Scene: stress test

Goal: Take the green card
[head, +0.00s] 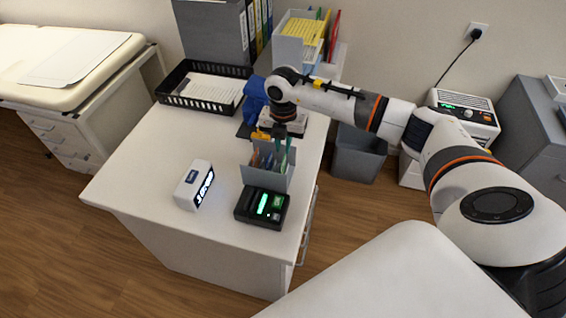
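My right gripper (282,143) points down over a small grey open-topped holder (266,178) near the desk's right edge. The holder contains several thin upright items in orange, blue and reddish colours. Dark green upright strips (288,152) show just below my gripper, at the holder's back right. I cannot tell whether one of them is the green card, or whether my fingers touch it. The finger opening is too small to make out. My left gripper is not in view.
On the white desk (145,165), a black device with a lit green screen (262,207) stands in front of the holder, and a white display box (194,185) to its left. The desk's left part is clear.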

